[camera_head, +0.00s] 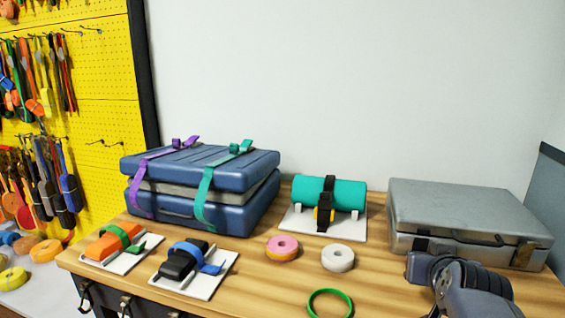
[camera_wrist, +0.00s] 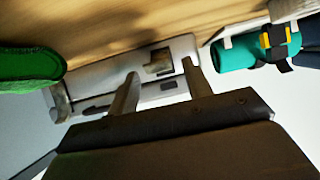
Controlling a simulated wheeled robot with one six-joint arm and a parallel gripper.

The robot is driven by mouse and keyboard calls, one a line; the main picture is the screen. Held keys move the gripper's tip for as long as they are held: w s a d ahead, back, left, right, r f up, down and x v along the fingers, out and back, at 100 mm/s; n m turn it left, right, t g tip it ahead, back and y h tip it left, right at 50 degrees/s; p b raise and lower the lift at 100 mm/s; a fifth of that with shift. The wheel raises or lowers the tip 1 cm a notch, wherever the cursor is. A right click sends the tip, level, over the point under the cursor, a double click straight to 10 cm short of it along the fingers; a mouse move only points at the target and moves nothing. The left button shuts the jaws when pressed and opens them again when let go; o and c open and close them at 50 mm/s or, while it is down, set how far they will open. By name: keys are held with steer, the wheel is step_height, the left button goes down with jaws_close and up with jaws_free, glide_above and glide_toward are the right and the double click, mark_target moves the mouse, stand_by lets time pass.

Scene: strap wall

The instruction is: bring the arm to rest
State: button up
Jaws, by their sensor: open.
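My gripper (camera_wrist: 160,68) shows in the wrist view with its two fingers apart and nothing between them. Behind the fingers, across a gap I cannot measure, is the grey case (camera_wrist: 92,82). In the head view my dark arm (camera_head: 462,284) is folded at the lower right, in front of the grey case (camera_head: 460,205); the fingertips cannot be made out there. A green ring (camera_head: 344,296) lies flat near the table's front edge, left of my arm. A large green shape (camera_wrist: 28,65), probably this ring seen close, is at the left of the wrist view.
On the wooden table (camera_head: 395,290) stand strapped blue cases (camera_head: 245,172), a teal roll (camera_head: 350,192) on a white stand, an orange block (camera_head: 100,246), a black block (camera_head: 178,262), a pink roll (camera_head: 273,254) and a white roll (camera_head: 338,266). A yellow pegboard (camera_head: 105,70) hangs left.

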mark_target(428, 225)
steer(key=shift+w+d+r+p, duration=0.1)
steer(key=shift+w+r+p, duration=0.15)
steer(key=shift+r+p, duration=0.45)
steer(key=shift+w+d+r+p, duration=0.1)
steer(key=shift+w+r+p, duration=0.15)
steer(key=shift+p, duration=0.75)
steer(key=shift+w+r+g+p, duration=0.15)
steer(key=shift+r+g+p, duration=0.15)
steer(key=shift+p, duration=0.55)
steer(key=w+g+p, duration=0.1)
steer(key=p, duration=0.3)
steer(key=w+r+g+y+p, duration=0.1)
steer(key=g+p, duration=0.1)
steer(key=p, duration=0.3)
steer(key=r+g+p, duration=0.1)
steer(key=p, duration=0.3)
steer(key=shift+w+d+g+p, duration=0.3)
steer(key=shift+w+d+p, duration=0.1)
steer(key=w+g+y+p, duration=0.1)
steer(key=p, duration=0.3)
steer(key=shift+d+r+g, duration=0.1)
steer(key=shift+d+g, duration=0.05)
steer(key=shift+g, duration=0.15)
steer(key=shift+w+g+p, duration=0.25)
steer(key=shift+g+p, duration=0.15)
steer(key=shift+p, duration=0.45)
